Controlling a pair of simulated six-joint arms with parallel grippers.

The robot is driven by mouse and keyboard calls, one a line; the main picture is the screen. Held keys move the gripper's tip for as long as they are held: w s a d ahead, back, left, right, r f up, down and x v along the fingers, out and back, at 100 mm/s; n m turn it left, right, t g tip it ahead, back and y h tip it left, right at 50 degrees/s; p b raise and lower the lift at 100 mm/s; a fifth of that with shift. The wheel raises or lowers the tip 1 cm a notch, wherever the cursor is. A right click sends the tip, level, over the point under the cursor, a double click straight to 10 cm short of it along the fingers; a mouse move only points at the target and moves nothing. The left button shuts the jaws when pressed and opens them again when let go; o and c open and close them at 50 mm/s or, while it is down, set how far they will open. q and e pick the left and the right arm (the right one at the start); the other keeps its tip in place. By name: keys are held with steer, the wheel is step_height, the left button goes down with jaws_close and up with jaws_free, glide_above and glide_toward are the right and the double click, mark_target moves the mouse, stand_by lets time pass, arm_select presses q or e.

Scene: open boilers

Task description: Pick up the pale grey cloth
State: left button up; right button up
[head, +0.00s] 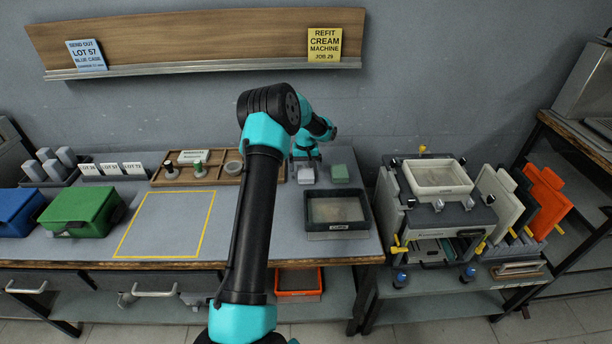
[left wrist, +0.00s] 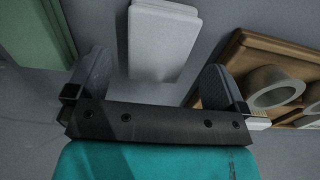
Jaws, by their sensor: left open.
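The pale grey cloth (head: 305,175) is a small folded block on the bench, just left of a green block (head: 339,173). My left gripper (head: 305,158) is above and behind it in the head view. In the left wrist view the cloth (left wrist: 163,40) lies ahead between the two spread fingers of my left gripper (left wrist: 155,66). The fingers are open and empty, and I see no contact with the cloth. My right gripper is in neither view.
A wooden tray (head: 168,181) with round parts lies left of the cloth; it shows close to the right finger in the left wrist view (left wrist: 251,50). A black tray (head: 312,229) stands in front. The yellow-outlined area (head: 165,225) is clear.

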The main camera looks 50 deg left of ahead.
mark_target(306, 171)
arm_select(q)
steer(key=shift+f, duration=1.9)
steer(key=shift+c, duration=0.4)
steer(key=c, duration=0.9)
steer(key=shift+w+r, duration=0.1)
steer(key=shift+c, duration=0.2)
step_height(306, 171, up, 10)
